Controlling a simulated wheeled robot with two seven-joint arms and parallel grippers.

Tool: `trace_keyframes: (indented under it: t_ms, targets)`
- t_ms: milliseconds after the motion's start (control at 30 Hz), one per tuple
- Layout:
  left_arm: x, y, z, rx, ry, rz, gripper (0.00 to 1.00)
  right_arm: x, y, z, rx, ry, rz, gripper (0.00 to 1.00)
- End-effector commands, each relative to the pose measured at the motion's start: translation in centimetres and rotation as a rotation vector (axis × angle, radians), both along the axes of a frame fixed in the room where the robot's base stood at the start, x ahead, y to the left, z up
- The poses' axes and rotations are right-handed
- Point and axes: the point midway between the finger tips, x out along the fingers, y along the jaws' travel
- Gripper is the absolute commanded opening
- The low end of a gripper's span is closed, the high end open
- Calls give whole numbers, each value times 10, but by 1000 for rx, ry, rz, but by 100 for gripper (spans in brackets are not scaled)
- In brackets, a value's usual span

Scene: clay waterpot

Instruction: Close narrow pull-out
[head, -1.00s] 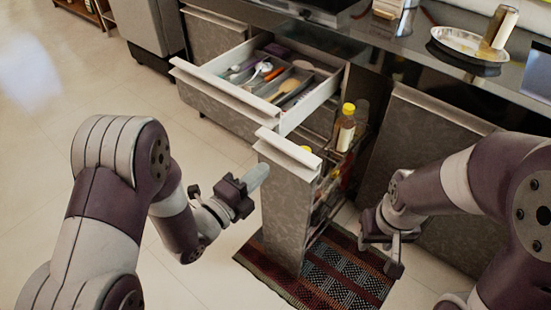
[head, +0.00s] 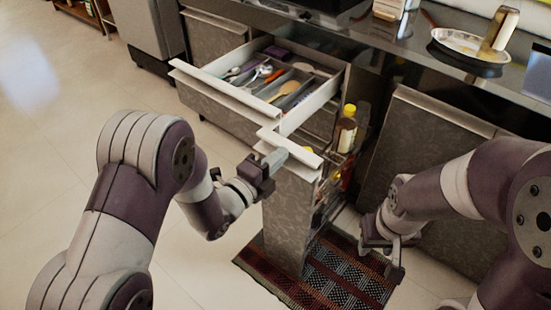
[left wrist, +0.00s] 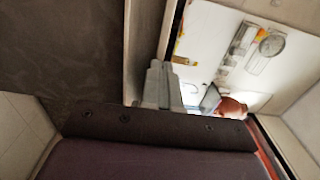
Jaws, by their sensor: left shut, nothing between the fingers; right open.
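The narrow pull-out (head: 288,215) stands out from the counter in the head view, with a grey stone-patterned front and a pale lip along its top. Bottles show on its racks behind the front, among them a yellow-capped bottle (head: 346,128). My left gripper (head: 276,158) is shut and empty, its fingertips at the top left part of the pull-out's front, by the lip. I cannot tell whether they touch. The left wrist view shows the shut fingers (left wrist: 160,85) beside a dark panel edge. My right gripper (head: 382,256) is open and empty, low to the right of the pull-out.
A wide drawer (head: 225,112) with utensils stands open just left of and behind the pull-out. A striped rug (head: 335,275) lies under the pull-out. A plate (head: 450,48) and a jar sit on the counter. The floor at left is clear.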

Motion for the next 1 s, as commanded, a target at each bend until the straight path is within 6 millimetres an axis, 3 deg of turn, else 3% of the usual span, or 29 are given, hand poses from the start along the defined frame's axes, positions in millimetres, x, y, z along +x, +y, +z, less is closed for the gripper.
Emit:
trace_keyframes:
  t_ms: [1000]
  targets:
    - [133,-97,-2,-1,-2,-1,0,0,0,-48,0,0,0,43]
